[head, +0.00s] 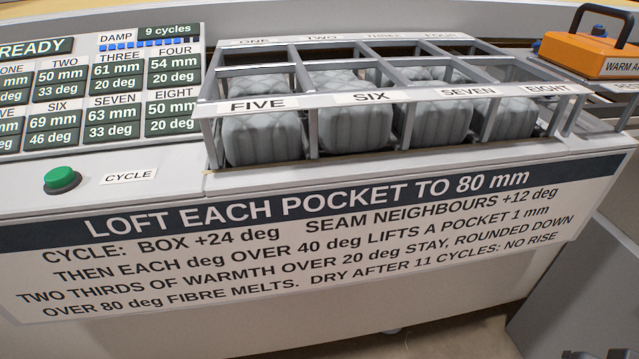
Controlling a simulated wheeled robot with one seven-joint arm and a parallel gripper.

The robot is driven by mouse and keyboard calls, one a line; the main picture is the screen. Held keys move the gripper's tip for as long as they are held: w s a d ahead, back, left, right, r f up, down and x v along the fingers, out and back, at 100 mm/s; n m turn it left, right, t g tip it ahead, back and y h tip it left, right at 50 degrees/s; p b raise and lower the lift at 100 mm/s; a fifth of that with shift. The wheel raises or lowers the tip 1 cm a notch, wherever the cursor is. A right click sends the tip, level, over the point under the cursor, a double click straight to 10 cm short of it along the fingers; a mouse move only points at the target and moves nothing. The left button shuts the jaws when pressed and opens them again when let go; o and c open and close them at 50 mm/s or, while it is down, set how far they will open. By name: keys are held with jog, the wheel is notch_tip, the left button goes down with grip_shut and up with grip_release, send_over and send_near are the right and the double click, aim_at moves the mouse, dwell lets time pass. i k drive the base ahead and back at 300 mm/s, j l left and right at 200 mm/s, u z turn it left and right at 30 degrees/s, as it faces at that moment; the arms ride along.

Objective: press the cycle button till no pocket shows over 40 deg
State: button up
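The green cycle button (61,178) stands on the pale console top, left of the CYCLE label (129,176). The display panel (100,85) reads READY and 9 cycles. TWO reads 50 mm, 33 deg; THREE 61 mm, 20 deg; FOUR 54 mm, 20 deg. SIX reads 69 mm, 46 deg; SEVEN 63 mm, 33 deg; EIGHT 50 mm, 20 deg. ONE and FIVE are cut off by the left edge, their numbers not fully readable. Grey quilted pockets (262,135) sit in the frame (312,133) labelled ONE to EIGHT. My gripper is not in view.
An orange box (585,55) with a dark handle, marked WARM, rests at the far right beyond the frame. A rules sign (320,240) covers the console front. The console top around the button is clear.

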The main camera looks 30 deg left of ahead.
aim_at(61, 177)
jog(key=k+u, duration=0.1)
jog(key=u, duration=0.4)
jog(key=k+l+u, duration=0.1)
jog(key=u, duration=0.9)
jog(key=k, duration=0.1)
